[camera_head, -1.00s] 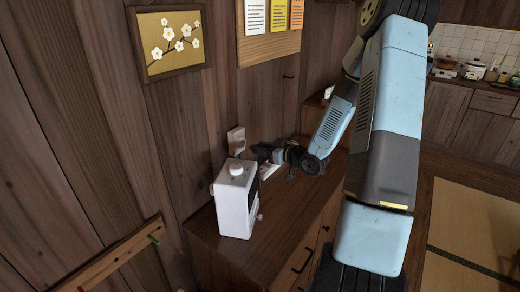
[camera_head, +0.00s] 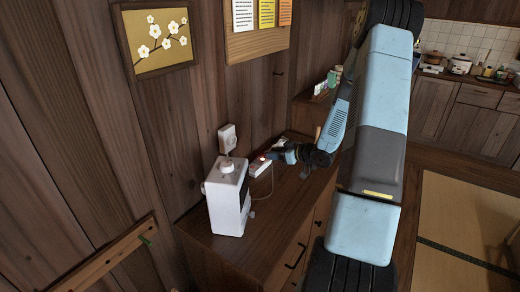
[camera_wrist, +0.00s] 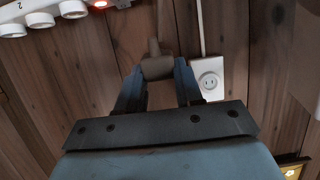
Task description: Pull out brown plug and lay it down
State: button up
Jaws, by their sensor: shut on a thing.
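A brown-grey plug (camera_wrist: 157,68) sits between the two fingers of my gripper (camera_wrist: 158,80) in the wrist view. My gripper is shut on it, and a narrower end points up and away. A white wall outlet (camera_wrist: 208,80) with bare slots is to its right, apart from the plug. In the head view my gripper (camera_head: 270,156) is above the cabinet top, right of the outlet (camera_head: 227,138). The plug is too small to make out there.
A white power strip (camera_head: 260,168) with a red light lies below my gripper on the wooden cabinet (camera_head: 262,235). A white appliance (camera_head: 228,198) stands nearer, at the left. A thin cord hangs near the strip. The cabinet top at the front right is clear.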

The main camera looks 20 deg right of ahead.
jog(key=shift+g+h, duration=0.6)
jog(key=shift+g, duration=0.1)
jog(key=shift+d+f, duration=1.1)
jog(key=shift+f, duration=0.75)
jog(key=shift+d+f, duration=1.05)
jog(key=shift+f, duration=0.8)
jog(key=shift+d+f, duration=1.1)
jog(key=shift+f, duration=0.75)
jog(key=o, duration=1.1)
jog(key=v, duration=1.3)
jog(key=shift+s+d, duration=0.2)
jog(key=shift+s, duration=0.15)
jog(key=shift+w+r, duration=0.1)
jog(key=shift+r, duration=0.05)
